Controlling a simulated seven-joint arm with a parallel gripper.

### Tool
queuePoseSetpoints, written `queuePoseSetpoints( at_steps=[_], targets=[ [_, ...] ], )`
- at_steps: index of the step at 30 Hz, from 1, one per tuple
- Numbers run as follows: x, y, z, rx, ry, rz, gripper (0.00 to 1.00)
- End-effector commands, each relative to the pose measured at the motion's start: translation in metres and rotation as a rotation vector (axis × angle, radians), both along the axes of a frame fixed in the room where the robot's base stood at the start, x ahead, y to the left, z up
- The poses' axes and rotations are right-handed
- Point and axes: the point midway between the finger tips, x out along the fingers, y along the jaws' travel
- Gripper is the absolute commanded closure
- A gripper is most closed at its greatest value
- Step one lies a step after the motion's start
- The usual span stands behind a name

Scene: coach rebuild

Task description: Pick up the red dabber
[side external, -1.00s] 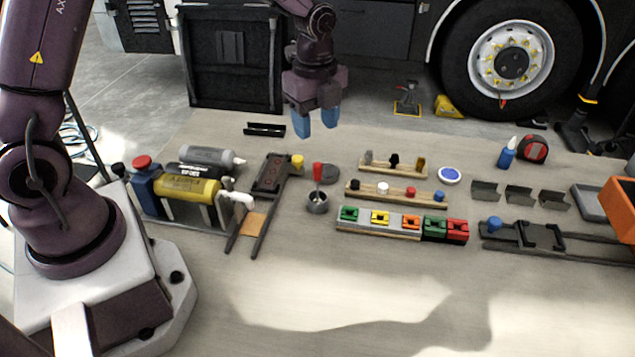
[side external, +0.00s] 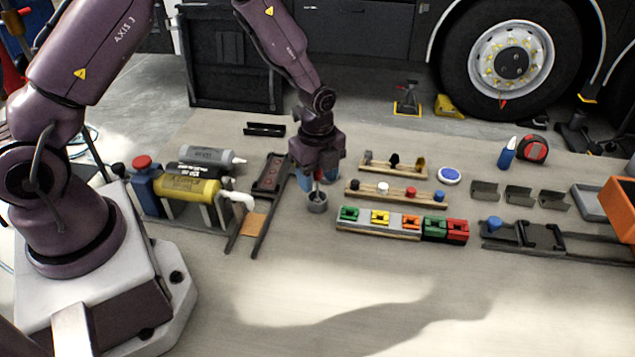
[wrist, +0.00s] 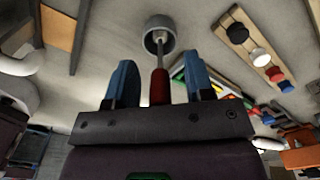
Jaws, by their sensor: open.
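The red dabber (wrist: 159,88) stands in a small round grey cup (side external: 317,204), with its thin rod going down into it. The cup also shows at the top of the wrist view (wrist: 148,27). My gripper (side external: 318,177) is right above the cup, pointing down. In the wrist view its two blue fingers are open, one on each side of the red handle, with visible gaps between them and it.
Left of the gripper is a dark narrow rack (side external: 272,176), and further left a stand with a yellow cylinder (side external: 187,187). To the right are a wooden strip with coloured knobs (side external: 397,195) and a row of coloured blocks (side external: 380,219). The table front is clear.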

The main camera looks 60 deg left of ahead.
Motion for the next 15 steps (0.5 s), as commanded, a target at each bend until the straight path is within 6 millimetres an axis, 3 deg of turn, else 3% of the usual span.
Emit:
queuePoseSetpoints(
  at_steps=[8, 12, 15],
  targets=[
    [0.0003, -0.0002, -0.0033, 0.0, -0.002, 0.0, 0.51],
    [0.0002, -0.0002, -0.0032, 0.0, -0.001, 0.0, 0.84],
    [0.0002, -0.0002, -0.0031, 0.0, -0.001, 0.0, 1.0]
  ],
)
